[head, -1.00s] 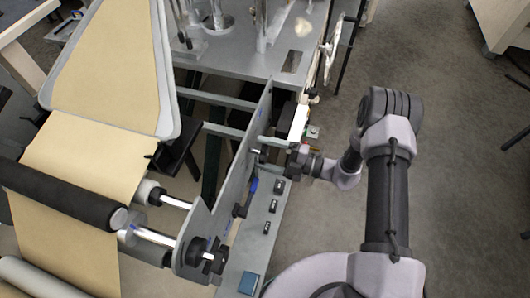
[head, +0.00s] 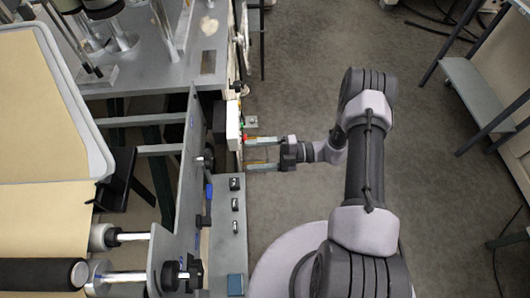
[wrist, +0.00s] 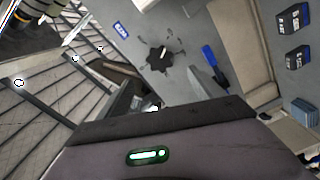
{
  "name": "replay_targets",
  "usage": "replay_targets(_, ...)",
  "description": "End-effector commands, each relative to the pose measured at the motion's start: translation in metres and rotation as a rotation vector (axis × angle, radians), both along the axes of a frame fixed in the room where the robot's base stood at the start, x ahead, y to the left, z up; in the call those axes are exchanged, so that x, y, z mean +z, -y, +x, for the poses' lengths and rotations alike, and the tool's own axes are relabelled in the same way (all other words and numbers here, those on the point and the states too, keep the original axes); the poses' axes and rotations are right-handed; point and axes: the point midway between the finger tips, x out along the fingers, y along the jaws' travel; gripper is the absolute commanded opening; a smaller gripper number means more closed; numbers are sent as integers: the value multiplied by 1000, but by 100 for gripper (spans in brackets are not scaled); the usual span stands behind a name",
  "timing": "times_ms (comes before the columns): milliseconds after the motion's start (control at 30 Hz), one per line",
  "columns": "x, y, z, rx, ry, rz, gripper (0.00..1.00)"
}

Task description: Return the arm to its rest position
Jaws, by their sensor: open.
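My arm reaches from the lower right of the head view up and bends left toward the machine. My gripper (head: 249,154) points left with its two fingers spread apart and nothing between them. It is just right of the machine's side, near a white box (head: 233,125) with small red and green spots. I cannot tell if the fingertips touch the machine.
The unwind machine with kraft paper (head: 40,110) and a dark roller (head: 40,273) fills the left. A ledge (head: 228,240) with several black switches and a blue block (head: 235,284) runs below the gripper. Open floor (head: 430,150) lies right; a shelf stands far right.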

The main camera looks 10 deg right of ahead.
Motion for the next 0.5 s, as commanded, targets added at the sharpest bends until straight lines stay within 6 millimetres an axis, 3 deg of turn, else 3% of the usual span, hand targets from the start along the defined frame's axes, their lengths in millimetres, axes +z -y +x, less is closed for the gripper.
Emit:
replay_targets(200, 0, 28, -3, -1, 0, 1, 77)
replay_targets(500, 0, 31, -4, 0, 0, 0, 77)
